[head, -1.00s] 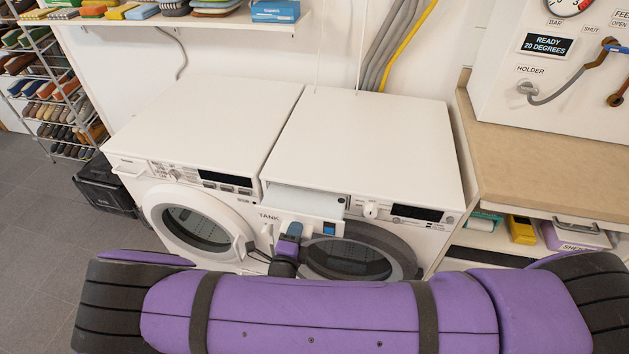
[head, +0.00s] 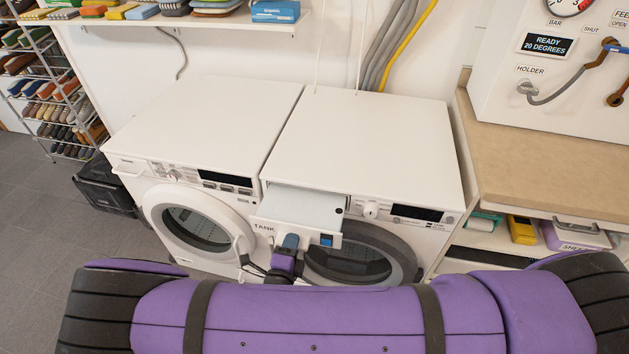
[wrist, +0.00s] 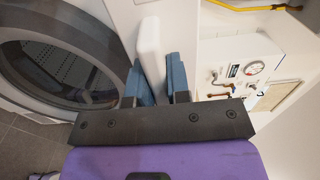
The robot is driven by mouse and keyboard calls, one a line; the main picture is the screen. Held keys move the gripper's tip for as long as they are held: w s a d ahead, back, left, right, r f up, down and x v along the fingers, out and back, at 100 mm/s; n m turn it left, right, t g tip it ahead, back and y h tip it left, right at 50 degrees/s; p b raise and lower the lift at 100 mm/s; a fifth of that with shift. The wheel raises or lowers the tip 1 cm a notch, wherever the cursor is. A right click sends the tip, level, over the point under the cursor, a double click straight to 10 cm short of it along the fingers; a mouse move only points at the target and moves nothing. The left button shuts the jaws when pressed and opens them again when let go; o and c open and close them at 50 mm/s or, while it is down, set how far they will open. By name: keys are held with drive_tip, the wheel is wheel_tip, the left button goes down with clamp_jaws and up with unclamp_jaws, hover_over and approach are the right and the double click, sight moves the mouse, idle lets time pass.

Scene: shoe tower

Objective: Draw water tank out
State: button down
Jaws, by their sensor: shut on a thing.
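The water tank (head: 302,206) is a white drawer with a front marked TANK and a pale blue top. It sticks partway out of the upper left of the right-hand machine (head: 372,150). My gripper (head: 290,242) is at the middle of the tank's front. In the wrist view its two blue fingers (wrist: 161,82) are closed on a white upright bar, the tank's handle (wrist: 150,50). The tank's back end is hidden inside the machine.
The left machine (head: 205,125) stands beside it, its round door (head: 195,222) shut. The right machine's dark round door (head: 355,258) is below the tank. A wooden counter (head: 545,165) stands at right, a black crate (head: 105,185) at left.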

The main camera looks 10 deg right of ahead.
drive_tip(key=shift+v, duration=1.9)
drive_tip(key=c, duration=1.6)
unclamp_jaws()
clamp_jaws()
